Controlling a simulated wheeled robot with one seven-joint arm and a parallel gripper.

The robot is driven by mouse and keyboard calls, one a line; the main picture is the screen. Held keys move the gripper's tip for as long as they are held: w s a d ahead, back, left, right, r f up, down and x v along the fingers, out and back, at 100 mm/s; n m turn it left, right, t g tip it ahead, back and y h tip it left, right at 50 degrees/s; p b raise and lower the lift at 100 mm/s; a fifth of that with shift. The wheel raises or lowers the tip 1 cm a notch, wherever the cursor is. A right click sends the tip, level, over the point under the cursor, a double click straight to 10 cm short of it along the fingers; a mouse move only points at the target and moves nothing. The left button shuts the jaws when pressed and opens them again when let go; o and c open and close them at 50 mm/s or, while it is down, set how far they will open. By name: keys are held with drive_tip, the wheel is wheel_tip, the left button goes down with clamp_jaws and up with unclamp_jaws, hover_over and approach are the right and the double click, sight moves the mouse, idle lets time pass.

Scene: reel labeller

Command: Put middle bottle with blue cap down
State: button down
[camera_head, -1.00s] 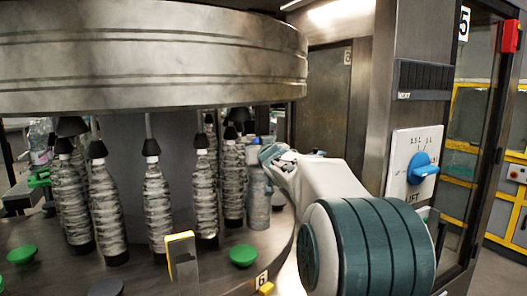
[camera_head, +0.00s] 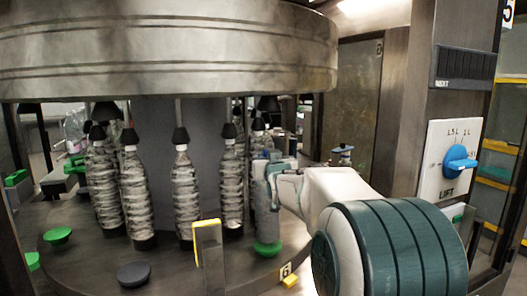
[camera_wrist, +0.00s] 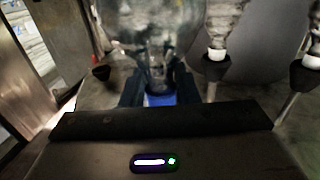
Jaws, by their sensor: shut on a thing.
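The held bottle (camera_head: 266,212) is a grey, see-through bottle, upright at the right edge of the round machine table. My gripper (camera_head: 283,166) is shut on its upper end, around the neck by the cap. In the wrist view the blue cap (camera_wrist: 160,99) sits between my gripper's two dark fingers (camera_wrist: 158,88), with the clear bottle body (camera_wrist: 150,30) beyond. The bottle's base is right over a green round pad (camera_head: 267,250); I cannot tell whether it touches the pad.
Several wrapped bottles (camera_head: 186,200) stand left of the held one under black cone heads (camera_head: 181,136). A yellow-topped post (camera_head: 208,250) stands in front. A wide metal drum (camera_head: 160,50) hangs above. A free green pad (camera_head: 57,236) and a dark pad (camera_head: 133,274) lie left.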

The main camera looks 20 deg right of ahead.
drive_tip(key=shift+f, duration=0.85)
drive_tip(key=c, duration=1.1)
unclamp_jaws()
drive_tip(key=shift+f, duration=0.1)
